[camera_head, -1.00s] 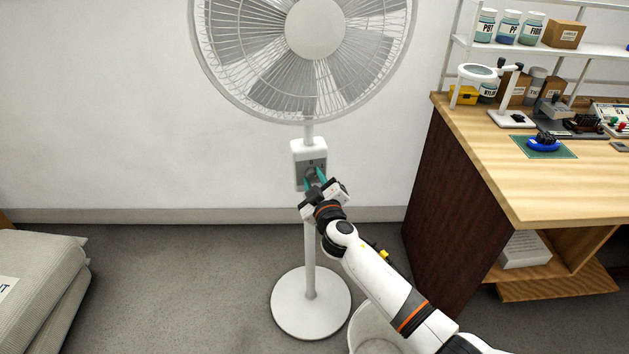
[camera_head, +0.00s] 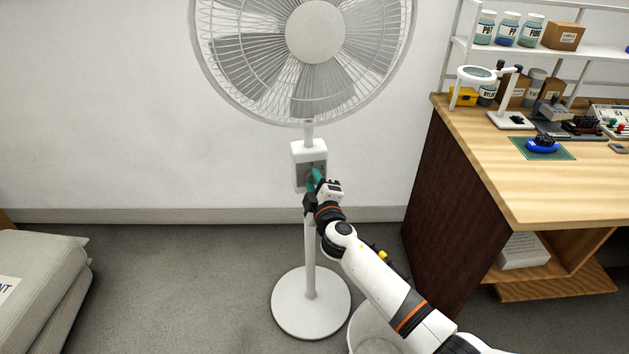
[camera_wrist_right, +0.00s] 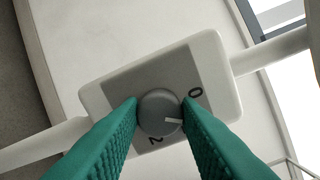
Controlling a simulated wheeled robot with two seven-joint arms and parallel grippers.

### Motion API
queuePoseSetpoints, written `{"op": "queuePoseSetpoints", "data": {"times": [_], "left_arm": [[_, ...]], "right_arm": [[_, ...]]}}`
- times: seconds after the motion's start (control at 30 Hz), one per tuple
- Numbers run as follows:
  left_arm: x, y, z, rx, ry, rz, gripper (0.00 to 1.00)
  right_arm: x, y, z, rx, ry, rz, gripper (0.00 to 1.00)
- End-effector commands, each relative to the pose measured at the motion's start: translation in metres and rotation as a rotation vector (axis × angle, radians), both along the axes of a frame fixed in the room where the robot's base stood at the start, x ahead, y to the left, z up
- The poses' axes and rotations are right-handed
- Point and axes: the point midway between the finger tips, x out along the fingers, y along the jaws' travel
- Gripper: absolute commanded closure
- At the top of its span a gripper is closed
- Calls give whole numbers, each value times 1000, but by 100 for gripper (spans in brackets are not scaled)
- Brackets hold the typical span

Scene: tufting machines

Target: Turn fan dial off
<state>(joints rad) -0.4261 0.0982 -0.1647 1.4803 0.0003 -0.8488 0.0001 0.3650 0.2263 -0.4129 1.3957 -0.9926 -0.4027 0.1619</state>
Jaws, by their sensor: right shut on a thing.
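The white standing fan (camera_head: 311,235) is in front of the wall in the head view. Its control box (camera_head: 302,154) sits on the pole below the fan head. The grey round dial (camera_wrist_right: 160,111) shows in the right wrist view on the grey panel (camera_wrist_right: 125,90). Its white mark points between the printed 0 (camera_wrist_right: 195,92) and 2 (camera_wrist_right: 155,141). My right gripper (camera_head: 314,178) is at the box, and its green fingers (camera_wrist_right: 160,113) are shut on the dial, one on each side. My left gripper is not in view.
A wooden workbench (camera_head: 540,190) with jars, boxes and tools stands at the right. A white bin (camera_head: 362,325) is on the floor beneath my right arm. A padded pale bale (camera_head: 45,275) lies at the left. Floor left of the fan is clear.

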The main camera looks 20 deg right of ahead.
Motion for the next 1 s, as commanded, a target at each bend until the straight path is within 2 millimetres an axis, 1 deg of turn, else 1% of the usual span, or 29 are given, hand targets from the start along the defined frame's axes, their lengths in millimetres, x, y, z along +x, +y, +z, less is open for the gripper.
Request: {"op": "queuePoseSetpoints", "data": {"times": [0.2,0.5,0.7,1.0], "left_arm": [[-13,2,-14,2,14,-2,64],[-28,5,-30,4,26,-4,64],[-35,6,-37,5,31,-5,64],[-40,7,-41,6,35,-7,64]], "right_arm": [[0,1,0,-203,16,1,93],[0,1,-1,-427,33,1,93],[0,1,-2,-521,39,1,93],[0,1,-2,-578,43,1,93]]}}
